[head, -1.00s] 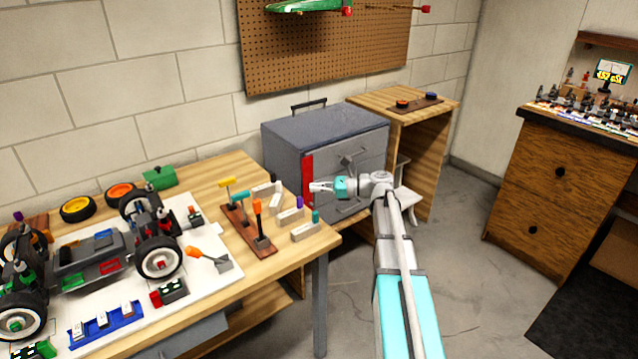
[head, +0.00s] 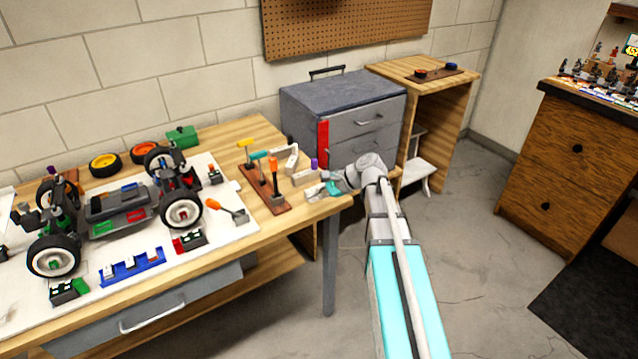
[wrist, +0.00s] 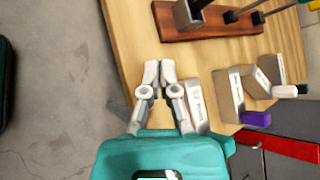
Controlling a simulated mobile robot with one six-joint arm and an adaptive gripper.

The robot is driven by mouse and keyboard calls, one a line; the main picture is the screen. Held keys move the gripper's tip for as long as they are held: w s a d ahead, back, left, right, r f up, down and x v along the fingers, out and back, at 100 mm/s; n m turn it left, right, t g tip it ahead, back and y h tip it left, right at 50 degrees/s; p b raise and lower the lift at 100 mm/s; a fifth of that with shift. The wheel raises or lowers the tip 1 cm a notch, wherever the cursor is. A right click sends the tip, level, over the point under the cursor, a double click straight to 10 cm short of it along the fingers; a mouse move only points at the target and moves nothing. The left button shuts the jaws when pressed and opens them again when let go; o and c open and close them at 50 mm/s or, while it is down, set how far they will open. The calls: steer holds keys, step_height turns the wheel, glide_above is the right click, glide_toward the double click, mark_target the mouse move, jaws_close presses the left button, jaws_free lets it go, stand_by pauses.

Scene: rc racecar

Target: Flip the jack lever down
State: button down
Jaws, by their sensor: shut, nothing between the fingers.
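The likely jack lever, an orange handle on a grey base (head: 228,210), sits on the white board right of the racecar (head: 118,205). Its handle tilts up to the left. My gripper (head: 312,190) is at the table's right corner, well right of that lever. In the wrist view my gripper (wrist: 158,70) is shut and empty, with its fingertips together over the bare wood near the table edge. The orange-handled lever does not show in the wrist view.
A brown rack (head: 265,188) with upright coloured-handled tools stands between my gripper and the lever. White labelled blocks (head: 304,177) lie close to my gripper. The wooden table (head: 235,252) has bare wood along its front right. A grey drawer cabinet (head: 345,105) stands behind.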

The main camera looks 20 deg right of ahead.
steer(key=s+a+f+n+g+h+b, duration=0.1)
steer(key=s+f+n+g+h+b, duration=0.2)
steer(key=s+f+n+h+b, duration=0.7)
steer(key=s+f+n, duration=0.4)
steer(key=s+f, duration=0.2)
steer(key=f, duration=0.2)
steer(key=shift+s+a+n+g+h, duration=0.3)
steer(key=shift+d, duration=0.1)
